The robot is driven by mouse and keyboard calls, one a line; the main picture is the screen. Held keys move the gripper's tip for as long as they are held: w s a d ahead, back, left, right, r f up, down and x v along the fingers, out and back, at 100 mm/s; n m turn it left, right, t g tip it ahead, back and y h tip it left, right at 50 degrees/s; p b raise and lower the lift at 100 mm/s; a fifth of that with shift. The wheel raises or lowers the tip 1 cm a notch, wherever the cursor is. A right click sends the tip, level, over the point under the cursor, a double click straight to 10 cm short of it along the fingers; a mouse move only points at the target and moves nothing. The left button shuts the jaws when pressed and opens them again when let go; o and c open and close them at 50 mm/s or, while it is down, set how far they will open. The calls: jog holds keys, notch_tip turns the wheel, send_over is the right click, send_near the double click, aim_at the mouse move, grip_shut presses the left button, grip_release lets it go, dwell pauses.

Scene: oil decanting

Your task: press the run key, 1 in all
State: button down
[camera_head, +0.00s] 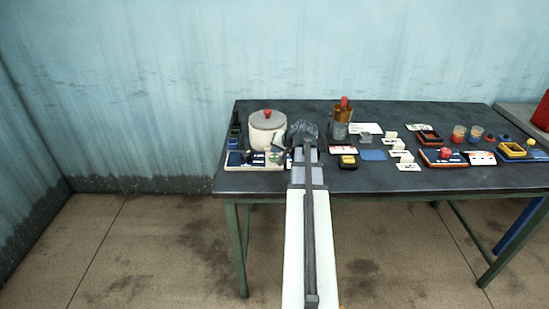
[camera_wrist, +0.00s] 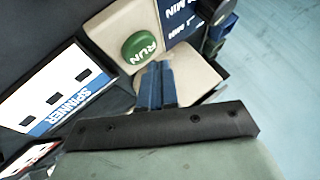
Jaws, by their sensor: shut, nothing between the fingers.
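The run key (camera_wrist: 140,48) is a round green button marked RUN on a beige panel (camera_wrist: 113,30) in the wrist view. My gripper (camera_wrist: 158,68) is shut and empty, its two blue fingers together. Its fingertips appear just beside the key's lower right edge in the picture; I cannot tell whether they touch the panel. In the head view, my dark gripper (camera_head: 302,133) is over the left part of the table and hides the key. The panel's front edge (camera_head: 250,167) shows to its left.
Blue MIN labels (camera_wrist: 180,18) lie beside the key. A SPINNER card (camera_wrist: 60,92) is at left. In the head view a pale pot (camera_head: 267,128) with a red knob stands behind the panel. Several small items crowd the dark table (camera_head: 385,186) to the right.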

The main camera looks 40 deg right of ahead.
jog(key=shift+f, duration=0.2)
jog(key=shift+f, duration=0.25)
jog(key=shift+f, duration=0.4)
dwell(0.8)
jog(key=shift+r, duration=0.85)
jog(key=shift+r, duration=0.15)
jog(key=shift+r, duration=2.35)
